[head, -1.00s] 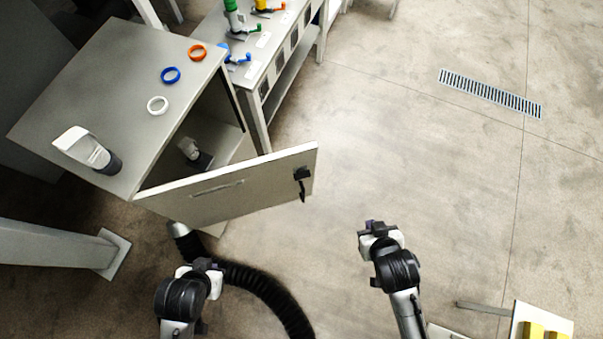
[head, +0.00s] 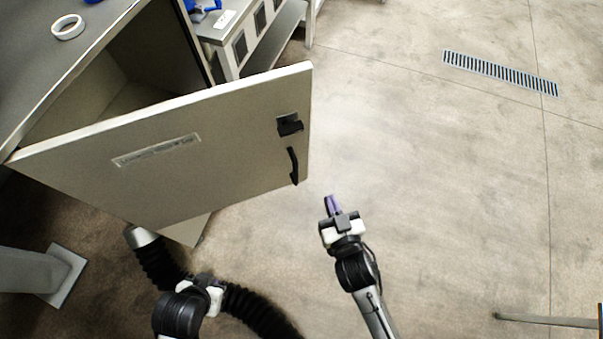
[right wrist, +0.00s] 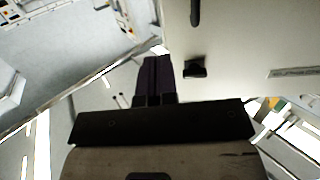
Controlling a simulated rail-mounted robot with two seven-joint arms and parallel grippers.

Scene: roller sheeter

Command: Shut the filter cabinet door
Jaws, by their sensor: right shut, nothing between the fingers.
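The filter cabinet door (head: 215,150) stands open in the head view, swung out toward me from the cabinet (head: 40,65). A black handle (head: 293,165) and a black latch (head: 289,125) sit near its free right edge. My right gripper (head: 333,203) is shut and empty, just right of and below the handle, apart from the door. In the right wrist view, its purple fingers (right wrist: 154,80) are beside the door face (right wrist: 250,45), with the latch (right wrist: 195,68) close by. My left gripper (head: 207,288) is below the door; its fingers are not clear.
A black corrugated hose (head: 255,310) runs on the floor below the door, by my left arm. A white ring (head: 68,27) lies on the cabinet top. A bench (head: 270,40) stands behind.

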